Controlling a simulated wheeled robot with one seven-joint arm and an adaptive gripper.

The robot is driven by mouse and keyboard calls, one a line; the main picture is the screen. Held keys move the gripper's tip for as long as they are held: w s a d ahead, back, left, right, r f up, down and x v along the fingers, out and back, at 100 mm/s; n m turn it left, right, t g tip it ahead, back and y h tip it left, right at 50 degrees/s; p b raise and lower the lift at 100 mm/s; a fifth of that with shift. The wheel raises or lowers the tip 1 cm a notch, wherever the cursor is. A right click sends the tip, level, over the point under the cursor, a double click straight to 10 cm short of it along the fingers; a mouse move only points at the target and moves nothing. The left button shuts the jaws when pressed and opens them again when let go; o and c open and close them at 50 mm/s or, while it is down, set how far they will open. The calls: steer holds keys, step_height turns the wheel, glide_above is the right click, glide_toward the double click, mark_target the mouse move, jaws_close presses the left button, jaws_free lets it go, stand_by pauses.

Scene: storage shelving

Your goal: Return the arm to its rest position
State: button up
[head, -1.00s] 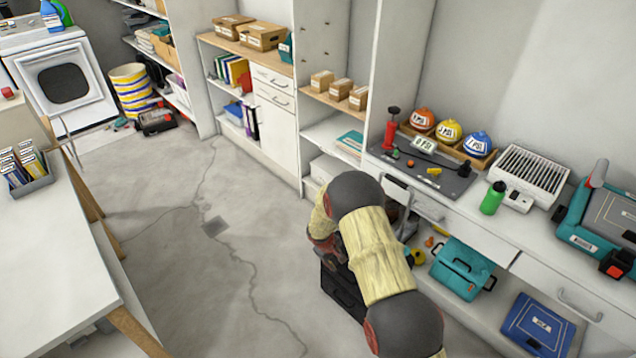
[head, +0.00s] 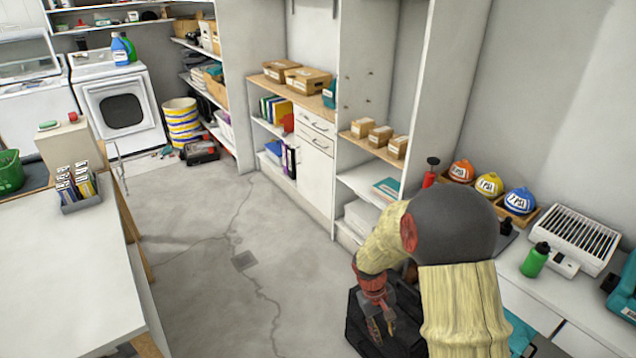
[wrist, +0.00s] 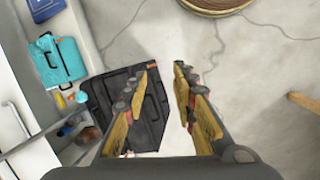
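My gripper (head: 379,328) hangs at the end of my arm, pointing down beside the shelving on the right. A black case (wrist: 128,105) lies beneath and to the left of the fingers; in the head view the black case (head: 355,318) is partly hidden by my arm.
A white worktable (head: 60,285) stands at left. The right counter carries colored domes (head: 489,185), a green bottle (head: 535,260) and a white vented unit (head: 577,240). A teal toolbox (wrist: 57,60) is on the low shelf. Bare floor (head: 215,300) lies in between.

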steer(key=s+r+m+t+y, duration=0.1)
steer(key=s+r+t, duration=0.1)
steer(key=s+r, duration=0.5)
steer(key=s+r+m+t+y+p, duration=0.1)
steer(key=s+r, duration=0.7)
steer(key=r, duration=0.9)
steer(key=s+r+m+t+p, duration=0.1)
steer(key=s+r+m+t, duration=0.1)
steer(key=s+r+t, duration=0.2)
steer(key=s+r, duration=0.3)
steer(key=r, duration=0.5)
steer(key=shift+s+y, duration=0.4)
steer(key=shift+f, duration=0.1)
